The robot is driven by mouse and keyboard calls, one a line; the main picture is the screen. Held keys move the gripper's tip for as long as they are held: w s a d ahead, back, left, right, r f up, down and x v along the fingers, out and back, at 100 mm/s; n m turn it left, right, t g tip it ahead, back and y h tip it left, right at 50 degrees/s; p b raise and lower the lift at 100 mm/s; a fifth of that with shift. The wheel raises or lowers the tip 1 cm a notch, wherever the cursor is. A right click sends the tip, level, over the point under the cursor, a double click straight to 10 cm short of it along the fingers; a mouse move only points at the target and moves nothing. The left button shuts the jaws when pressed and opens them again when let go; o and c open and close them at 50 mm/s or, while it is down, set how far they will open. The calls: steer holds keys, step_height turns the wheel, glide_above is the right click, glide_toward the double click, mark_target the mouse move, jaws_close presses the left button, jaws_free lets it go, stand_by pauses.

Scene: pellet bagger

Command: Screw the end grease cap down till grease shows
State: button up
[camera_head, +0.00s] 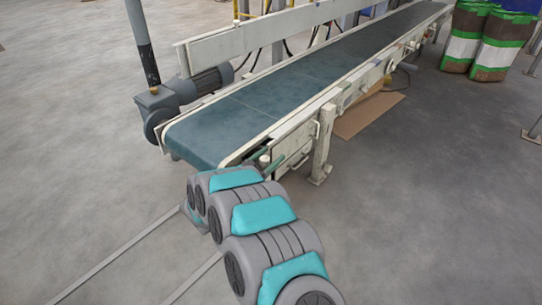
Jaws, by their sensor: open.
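My arm reaches from the bottom of the picture to the near end of the belt conveyor (240,108). Its links hide the floor and part of the conveyor's end frame. My gripper's fingers do not show; they are hidden behind the arm or out of the picture. A small pale knob (263,159) and a dark green bar (275,166) show at the conveyor's near right corner, just above my arm. I cannot tell whether the knob is the end grease cap. No grease can be made out.
A grey motor (207,80) and gearbox stand at the conveyor's left, beside a dark post (142,40). A conveyor leg (322,150) stands right of my arm. Cardboard (365,113) lies under the belt. Filled bags (485,40) stand far right.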

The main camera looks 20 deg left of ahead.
mark_target(261, 164)
steer(key=v, duration=0.7)
steer(key=shift+s, duration=0.15)
